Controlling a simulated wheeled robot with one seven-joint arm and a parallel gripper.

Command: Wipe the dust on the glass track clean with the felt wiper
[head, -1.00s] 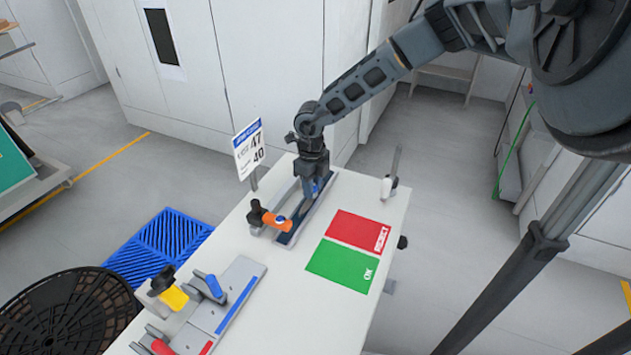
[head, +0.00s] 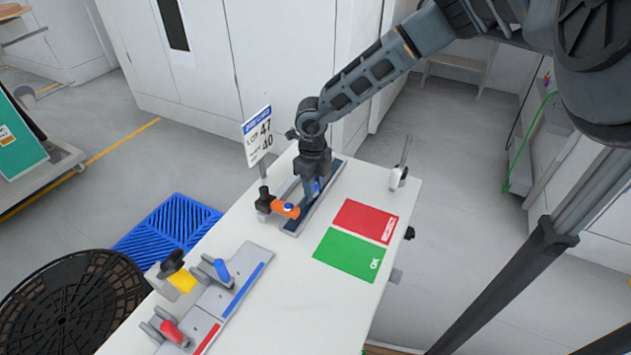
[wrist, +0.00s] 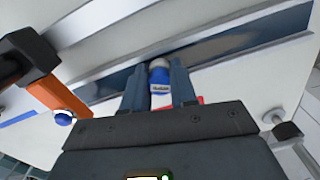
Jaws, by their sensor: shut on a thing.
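The felt wiper (wrist: 160,76) has a blue body with a white top and sits between my gripper's two fingers (wrist: 160,88) in the wrist view. My gripper (head: 315,187) is shut on it, over the middle of the track in the head view, where a bit of blue wiper (head: 317,187) shows. The glass track (head: 298,222) is a long dark blue strip in a grey frame; it also crosses the wrist view (wrist: 255,40). The wiper's underside is hidden, so I cannot tell whether it touches the glass. A brownish tint shows on the strip; I cannot tell dust from reflection.
An orange clamp with a black knob (head: 285,209) stands close left of the track. A grey fixture (head: 225,290) lies at the front left. Red (head: 363,220) and green (head: 348,254) mats lie to the right. A lot sign (head: 258,137) stands behind.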

